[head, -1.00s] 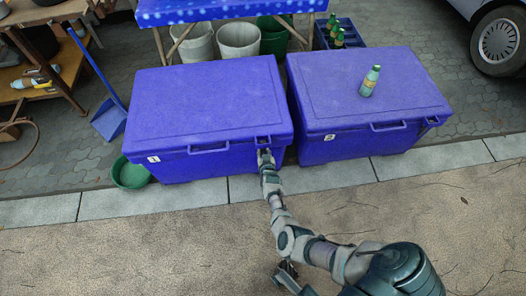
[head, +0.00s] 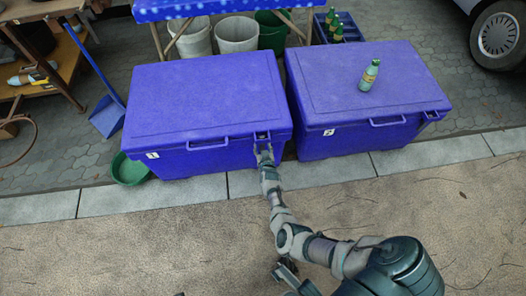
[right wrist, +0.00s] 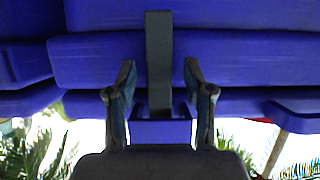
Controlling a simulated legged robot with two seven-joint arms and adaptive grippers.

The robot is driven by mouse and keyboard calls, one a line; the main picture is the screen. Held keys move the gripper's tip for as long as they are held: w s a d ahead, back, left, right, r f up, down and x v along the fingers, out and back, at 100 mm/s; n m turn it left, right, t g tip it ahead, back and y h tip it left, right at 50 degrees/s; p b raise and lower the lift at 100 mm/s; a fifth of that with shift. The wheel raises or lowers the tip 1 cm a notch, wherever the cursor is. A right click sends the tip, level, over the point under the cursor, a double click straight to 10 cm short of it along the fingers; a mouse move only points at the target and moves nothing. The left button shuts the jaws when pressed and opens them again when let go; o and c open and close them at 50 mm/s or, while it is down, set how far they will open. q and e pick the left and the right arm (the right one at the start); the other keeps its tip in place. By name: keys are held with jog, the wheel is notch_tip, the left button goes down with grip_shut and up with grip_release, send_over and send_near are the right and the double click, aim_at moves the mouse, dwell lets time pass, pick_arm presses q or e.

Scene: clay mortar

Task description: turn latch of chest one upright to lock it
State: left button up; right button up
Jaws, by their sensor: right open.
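Chest one (head: 205,100) is the left blue chest with a "1" label, its lid down. Its latch bracket (head: 262,136) is at the right end of its front, just beyond my right gripper (head: 264,151). In the right wrist view, a dark grey bar (right wrist: 158,60), seemingly the latch, rises in the picture from a blue bracket (right wrist: 160,131). The open fingers of my right gripper (right wrist: 160,88) flank the bar, with gaps on both sides. The latch's exact tilt is hard to tell.
A second blue chest (head: 365,85) stands close on the right, with a bottle (head: 369,75) on its lid. Chest one's handle (head: 208,144) is left of the latch. A green bowl (head: 128,169) sits at the left. The pavement in front is clear.

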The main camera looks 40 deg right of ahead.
jog(key=v, duration=0.7)
jog(key=shift+f, duration=0.1)
dwell(0.4)
